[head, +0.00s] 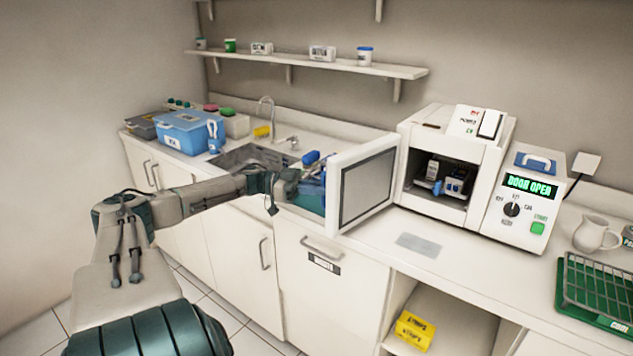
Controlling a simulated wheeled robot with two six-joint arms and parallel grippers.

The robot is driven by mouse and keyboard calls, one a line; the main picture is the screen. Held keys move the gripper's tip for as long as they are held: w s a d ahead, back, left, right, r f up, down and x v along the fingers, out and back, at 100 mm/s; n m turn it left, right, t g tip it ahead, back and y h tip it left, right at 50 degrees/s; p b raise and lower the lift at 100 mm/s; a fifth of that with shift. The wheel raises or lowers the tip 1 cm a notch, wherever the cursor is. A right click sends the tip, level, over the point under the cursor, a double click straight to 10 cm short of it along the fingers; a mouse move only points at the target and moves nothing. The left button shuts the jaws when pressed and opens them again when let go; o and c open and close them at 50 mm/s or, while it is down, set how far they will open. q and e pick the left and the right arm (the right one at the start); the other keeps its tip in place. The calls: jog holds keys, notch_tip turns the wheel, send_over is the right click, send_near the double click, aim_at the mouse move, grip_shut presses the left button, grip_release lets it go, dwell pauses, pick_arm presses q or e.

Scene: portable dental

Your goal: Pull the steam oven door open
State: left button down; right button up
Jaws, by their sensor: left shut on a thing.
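The white steam oven (457,165) stands on the counter at the right, with its chamber showing. The oven's green display (531,186) reads DOOR OPEN. My left gripper (290,183) is beside the door's outer side, near its far-left edge, shut on the door's handle. The handle and the grip itself are hidden by the door and gripper. My right gripper is not in view.
Small devices (450,186) sit inside the chamber. Blue items lie in a tray behind the door, by the sink (250,156). A blue box (190,132) stands at the left. A green rack (597,290) and white jug (595,233) are at the right. The counter before the oven is mostly clear.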

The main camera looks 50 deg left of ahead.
pick_arm(q)
jog(key=shift+w+r, duration=0.1)
jog(key=shift+r, duration=0.05)
jog(key=c, duration=1.7)
grip_release()
jog(key=shift+o, duration=1.2)
jog(key=shift+w+d, duration=0.2)
jog(key=shift+w, duration=0.25)
jog(key=v, duration=1.1)
jog(key=shift+f+p, duration=0.2)
jog(key=shift+p, duration=0.15)
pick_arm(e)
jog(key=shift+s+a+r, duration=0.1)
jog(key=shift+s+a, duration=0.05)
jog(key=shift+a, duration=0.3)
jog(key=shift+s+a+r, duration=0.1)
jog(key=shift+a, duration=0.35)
pick_arm(q)
jog(key=shift+f, duration=0.1)
